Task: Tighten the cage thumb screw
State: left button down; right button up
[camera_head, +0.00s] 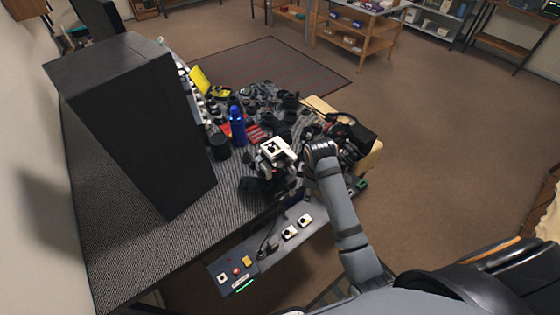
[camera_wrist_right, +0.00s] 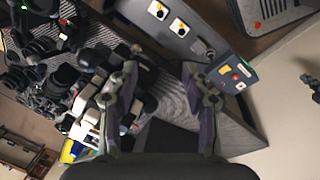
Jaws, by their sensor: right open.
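A white square frame (camera_head: 278,148) stands among dark parts on the table, just left of my right wrist in the head view. It may belong to the cage, but I cannot tell. No thumb screw can be made out. My right gripper (camera_wrist_right: 160,76) is open in the right wrist view, with nothing between its fingers. White and dark parts (camera_wrist_right: 100,95) lie beside its left finger. In the head view the right hand is at the table's near right side, partly mixed with the clutter. My left gripper is not in view.
A large black box (camera_head: 135,120) stands on the dark table (camera_head: 110,255). A blue bottle (camera_head: 237,128) and many lens parts crowd the table. A button panel (camera_head: 240,275) runs along the near edge, also seen in the right wrist view (camera_wrist_right: 232,74).

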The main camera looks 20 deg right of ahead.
aim_at(280, 165)
jog(key=w+a+r+n+g, duration=0.2)
jog(key=w+a+r+n, duration=0.4)
jog(key=w+r+n, duration=0.55)
jog(key=shift+n+y, duration=0.25)
jog(key=shift+y, duration=0.05)
jog(key=f+p, duration=0.1)
jog(key=f, duration=0.2)
jog(key=f+p, duration=0.1)
jog(key=f, duration=0.3)
jog(key=w+f+p, duration=0.1)
jog(key=f, duration=0.3)
jog(key=shift+w+f, duration=0.1)
jog(key=shift+f, duration=0.15)
jog(key=shift+c, duration=0.2)
grip_shut()
